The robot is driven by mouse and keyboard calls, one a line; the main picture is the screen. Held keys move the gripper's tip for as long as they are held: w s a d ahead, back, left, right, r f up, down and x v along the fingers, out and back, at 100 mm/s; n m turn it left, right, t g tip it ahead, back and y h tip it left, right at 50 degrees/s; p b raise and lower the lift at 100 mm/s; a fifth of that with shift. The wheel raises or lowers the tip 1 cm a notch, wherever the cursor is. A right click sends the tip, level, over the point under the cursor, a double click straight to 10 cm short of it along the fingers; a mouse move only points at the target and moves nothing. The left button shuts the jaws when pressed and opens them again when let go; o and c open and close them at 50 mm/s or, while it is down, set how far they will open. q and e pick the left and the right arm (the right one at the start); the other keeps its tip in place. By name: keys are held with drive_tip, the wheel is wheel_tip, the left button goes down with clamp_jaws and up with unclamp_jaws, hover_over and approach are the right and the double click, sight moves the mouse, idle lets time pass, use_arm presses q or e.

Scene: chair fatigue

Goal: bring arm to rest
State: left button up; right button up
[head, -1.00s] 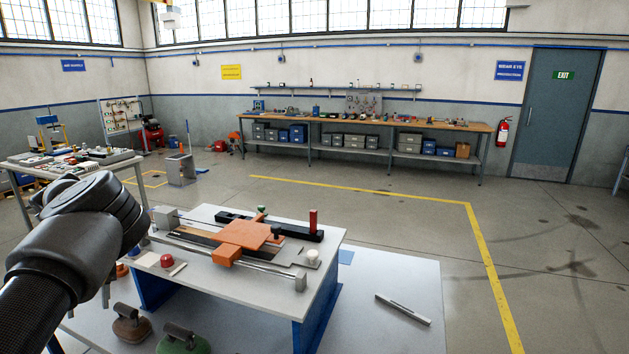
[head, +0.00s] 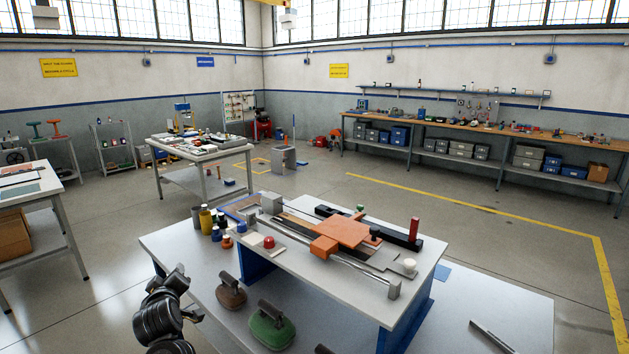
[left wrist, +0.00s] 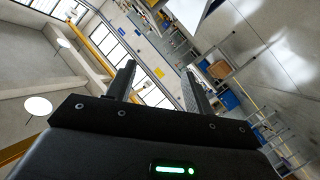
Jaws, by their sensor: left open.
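My left arm (head: 160,318) shows in the head view at the lower left, low in front of the bench, its dark links folded together. That view is tilted and looks past the fingers at the wall, windows and floor of the hall. My right arm and gripper are not in view.
A workbench (head: 215,312) with a raised platform stands close, carrying an orange slide fixture (head: 342,232), bottles, a brown-handled block (head: 230,292) and a green one (head: 271,326). A table (head: 24,192) stands at left. Open floor lies between.

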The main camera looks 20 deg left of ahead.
use_arm(q)
drive_tip(key=s+d+f+m+g+h, duration=0.1)
drive_tip(key=s+d+f+m+h, duration=0.3)
drive_tip(key=d+f+m, duration=0.5)
drive_tip(key=s+d+f+m+g+h, duration=0.1)
drive_tip(key=s+d+f+m+h, duration=0.4)
drive_tip(key=d, duration=0.8)
drive_tip(key=s+d+f+m+g+h, duration=0.1)
drive_tip(key=s+d+f+m+g, duration=0.2)
drive_tip(key=s+d, duration=0.5)
drive_tip(key=s+d+f+m+g+h, duration=0.1)
drive_tip(key=s+d+f+g, duration=0.1)
drive_tip(key=s+d+f, duration=0.5)
drive_tip(key=s+a+f+g+b, duration=0.1)
drive_tip(key=s+f+g+b, duration=0.15)
drive_tip(key=f, duration=2.35)
drive_tip(key=s+a+f+b, duration=0.1)
drive_tip(key=s+a+f, duration=0.2)
drive_tip(key=s+f, duration=1.3)
drive_tip(key=shift+s+f+m+b, duration=0.3)
drive_tip(key=shift+s+f+b, duration=0.1)
drive_tip(key=shift+f, duration=0.25)
